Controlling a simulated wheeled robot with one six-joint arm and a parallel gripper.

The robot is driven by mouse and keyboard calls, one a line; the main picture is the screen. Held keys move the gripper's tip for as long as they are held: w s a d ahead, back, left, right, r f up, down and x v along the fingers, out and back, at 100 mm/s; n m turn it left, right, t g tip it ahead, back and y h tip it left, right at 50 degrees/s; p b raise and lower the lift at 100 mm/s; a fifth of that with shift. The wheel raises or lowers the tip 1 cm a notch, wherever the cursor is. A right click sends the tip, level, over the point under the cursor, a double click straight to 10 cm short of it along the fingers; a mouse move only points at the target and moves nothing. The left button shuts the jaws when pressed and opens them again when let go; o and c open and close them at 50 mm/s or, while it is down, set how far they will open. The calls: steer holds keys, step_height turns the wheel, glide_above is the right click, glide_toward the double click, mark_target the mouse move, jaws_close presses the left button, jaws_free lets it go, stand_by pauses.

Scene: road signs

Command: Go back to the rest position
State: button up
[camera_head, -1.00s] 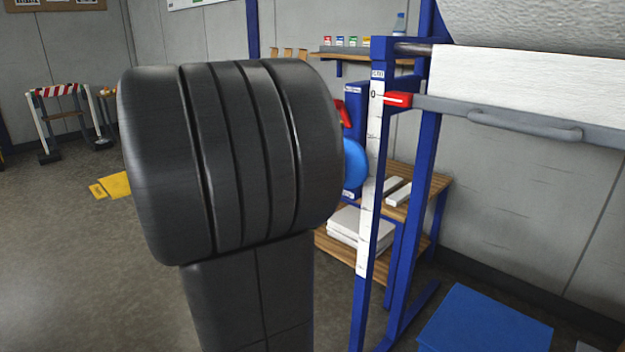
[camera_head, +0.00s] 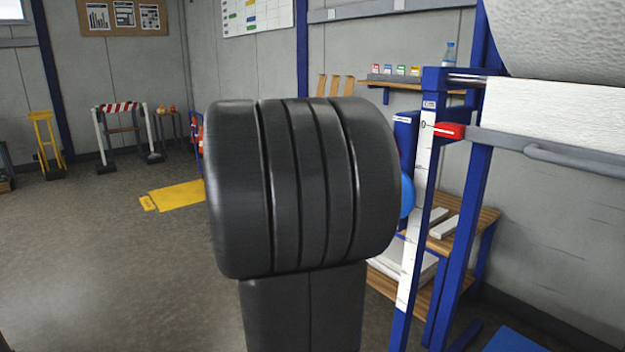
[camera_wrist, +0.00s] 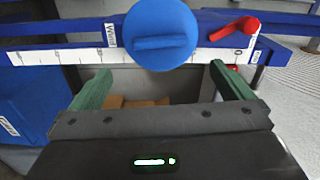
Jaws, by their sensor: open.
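My gripper (camera_wrist: 160,92) shows in the wrist view with its two green fingers wide apart. It is open, and nothing is held between the fingers. Past the fingertips are a round blue knob (camera_wrist: 160,30), a red lever (camera_wrist: 235,32) and a white ruler strip (camera_wrist: 80,55) on a blue frame. In the head view my own dark arm fills the middle and hides my gripper. Part of the blue knob (camera_head: 407,195) shows at the arm's right edge.
A blue rack (camera_head: 470,190) with a white roll (camera_head: 560,40) and a red slider (camera_head: 449,131) stands close at right. A wooden shelf unit (camera_head: 465,225) is behind it. A striped barrier (camera_head: 118,107) and a yellow mat (camera_head: 180,194) are at left. The left floor is open.

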steer(key=x, duration=0.9)
steer(key=shift+d, duration=0.2)
steer(key=shift+w, duration=0.1)
steer(key=v, duration=1.4)
steer(key=w+d+n+p, duration=0.7)
steer(key=d+n+p, duration=0.1)
steer(key=n+p, duration=0.4)
steer(key=shift+d+p, duration=0.25)
steer(key=shift+p, duration=0.6)
steer(key=shift+r, duration=0.25)
